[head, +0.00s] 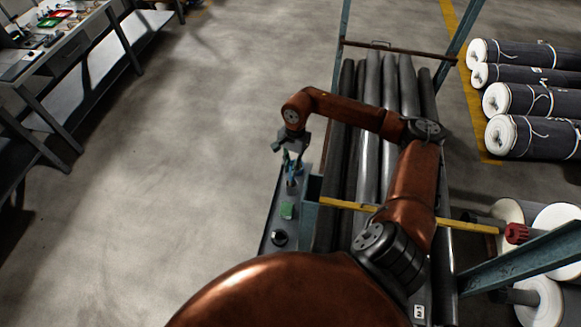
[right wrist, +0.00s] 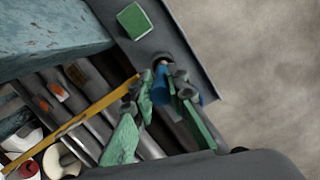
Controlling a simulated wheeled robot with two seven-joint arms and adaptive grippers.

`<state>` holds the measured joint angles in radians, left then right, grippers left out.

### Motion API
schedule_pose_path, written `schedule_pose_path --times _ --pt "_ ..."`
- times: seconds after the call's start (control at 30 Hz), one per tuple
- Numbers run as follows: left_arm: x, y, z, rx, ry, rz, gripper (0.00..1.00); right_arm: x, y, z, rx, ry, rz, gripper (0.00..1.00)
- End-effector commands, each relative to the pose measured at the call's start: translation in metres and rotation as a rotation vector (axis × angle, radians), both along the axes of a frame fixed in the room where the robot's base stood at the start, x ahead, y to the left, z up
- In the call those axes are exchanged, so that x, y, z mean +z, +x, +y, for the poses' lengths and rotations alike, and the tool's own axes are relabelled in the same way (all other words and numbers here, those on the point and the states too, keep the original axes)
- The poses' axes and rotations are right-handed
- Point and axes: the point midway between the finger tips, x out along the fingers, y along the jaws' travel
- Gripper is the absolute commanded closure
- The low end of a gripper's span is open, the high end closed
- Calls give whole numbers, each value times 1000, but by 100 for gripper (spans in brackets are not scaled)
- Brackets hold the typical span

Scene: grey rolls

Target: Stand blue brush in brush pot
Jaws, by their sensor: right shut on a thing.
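My right gripper (head: 293,168) is over the narrow grey shelf, pointing down. In the right wrist view its green-padded fingers (right wrist: 165,98) are shut on the blue brush (right wrist: 161,82), of which only a blue part shows between them. A dark, round brush pot (head: 291,188) appears just below the fingertips. In the wrist view the pot is mostly hidden behind the fingers and brush. I cannot tell whether the brush's lower end is inside the pot or above it. My left gripper is not in view.
A green block (head: 288,210) and a dark round item (head: 279,238) sit on the shelf (head: 265,243). A rack of long grey rolls (head: 373,120) with a yellow bar (head: 340,205) stands right beside it. Open floor lies to the left.

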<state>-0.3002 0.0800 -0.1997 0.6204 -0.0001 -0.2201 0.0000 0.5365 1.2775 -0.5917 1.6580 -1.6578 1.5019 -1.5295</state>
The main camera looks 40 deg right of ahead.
Motion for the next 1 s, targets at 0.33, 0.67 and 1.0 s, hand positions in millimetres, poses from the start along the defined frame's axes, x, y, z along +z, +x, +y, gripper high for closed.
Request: schedule_pose_path --times 0.33,0.67,1.0 --pt "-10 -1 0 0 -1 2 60 -11 0 0 0 0 0 100" --pt "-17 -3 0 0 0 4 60 -20 0 0 0 0 0 100" --pt "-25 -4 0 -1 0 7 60 -30 0 0 0 0 0 100"
